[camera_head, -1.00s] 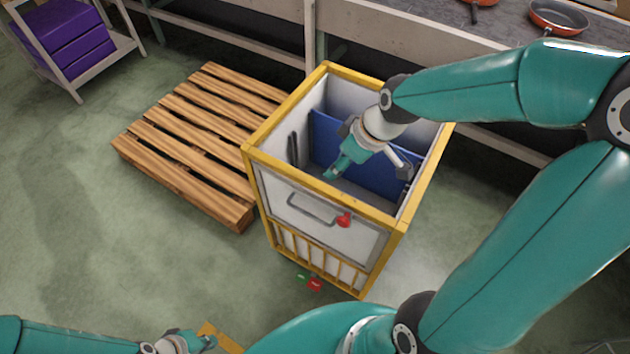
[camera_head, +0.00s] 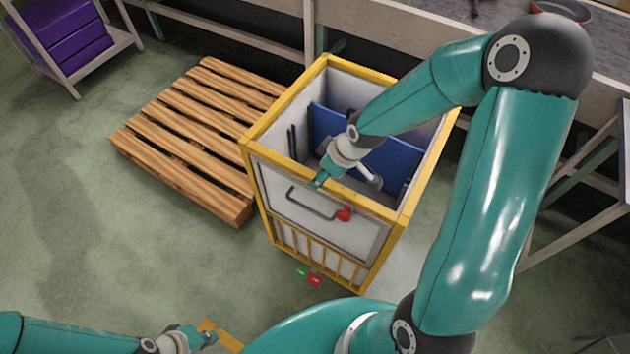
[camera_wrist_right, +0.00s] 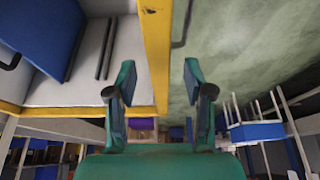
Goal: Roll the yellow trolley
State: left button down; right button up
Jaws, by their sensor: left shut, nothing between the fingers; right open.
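The yellow trolley (camera_head: 268,122) stands upright on the floor, with a yellow frame, white panels and an open top. A grey handle (camera_head: 310,207) with a red knob (camera_head: 344,214) is on its front. My right gripper (camera_head: 322,177) is at the trolley's front top rim, above the handle. In the right wrist view, its open fingers (camera_wrist_right: 162,88) have the yellow rim (camera_wrist_right: 155,50) between or just beyond them; I cannot tell whether they touch it. My left gripper (camera_head: 203,339) is shut and empty at the bottom left, away from the trolley.
A wooden pallet (camera_head: 190,140) lies left of the trolley. A conveyor (camera_head: 395,45) runs behind it, with a pan (camera_head: 562,10) partly hidden by my arm. A rack with purple boxes (camera_head: 65,45) stands far left. The floor at left is clear.

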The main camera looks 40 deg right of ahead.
jog(key=shift+b+x, duration=0.4)
jog(key=shift+x, duration=0.8)
grip_shut()
